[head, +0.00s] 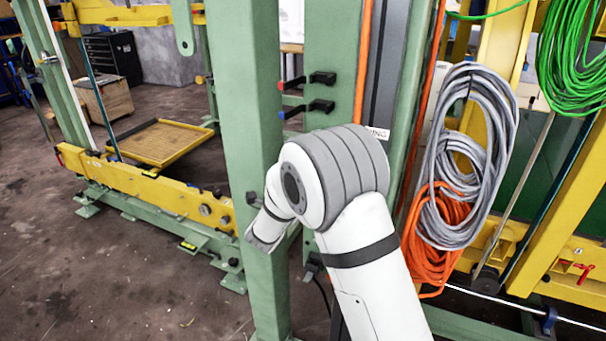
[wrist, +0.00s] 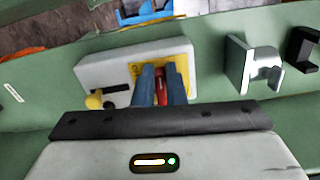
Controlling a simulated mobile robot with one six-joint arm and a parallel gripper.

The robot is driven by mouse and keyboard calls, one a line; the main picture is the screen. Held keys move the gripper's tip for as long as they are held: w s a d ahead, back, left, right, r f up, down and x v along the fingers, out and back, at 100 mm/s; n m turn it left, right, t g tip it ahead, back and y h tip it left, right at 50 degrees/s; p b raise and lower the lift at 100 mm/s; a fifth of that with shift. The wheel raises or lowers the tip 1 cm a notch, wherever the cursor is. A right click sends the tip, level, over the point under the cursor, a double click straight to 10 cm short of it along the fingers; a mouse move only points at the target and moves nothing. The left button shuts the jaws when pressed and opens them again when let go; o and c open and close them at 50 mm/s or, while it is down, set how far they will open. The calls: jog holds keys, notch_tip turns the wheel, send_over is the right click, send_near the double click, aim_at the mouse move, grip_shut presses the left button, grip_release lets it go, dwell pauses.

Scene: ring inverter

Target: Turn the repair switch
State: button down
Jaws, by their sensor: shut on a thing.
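The repair switch shows in the wrist view as a red handle (wrist: 163,88) on a yellow plate (wrist: 182,74), on the front of a light grey box (wrist: 103,72). My gripper (wrist: 162,80) has its two blue-grey fingers on either side of the red handle and is shut on it. The fingers and the gripper body hide much of the handle, so its exact angle is hard to tell. In the head view my arm and the green post hide the switch and my fingertips.
In the head view a green post (head: 253,120) stands close to my arm. Grey cable coils (head: 462,150) hang at the right.

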jog(key=shift+d+f+n+p, duration=0.25)
jog(key=shift+f+n+p, duration=0.05)
jog(key=shift+n+p, duration=0.2)
jog(key=shift+f, duration=0.1)
jog(key=c, duration=1.6)
grip_release()
jog(key=shift+o, duration=0.6)
jog(key=shift+r, duration=0.3)
jog(key=shift+a, duration=0.15)
jog(key=b+v, duration=0.1)
jog(key=v, duration=0.6)
jog(key=shift+s, duration=0.35)
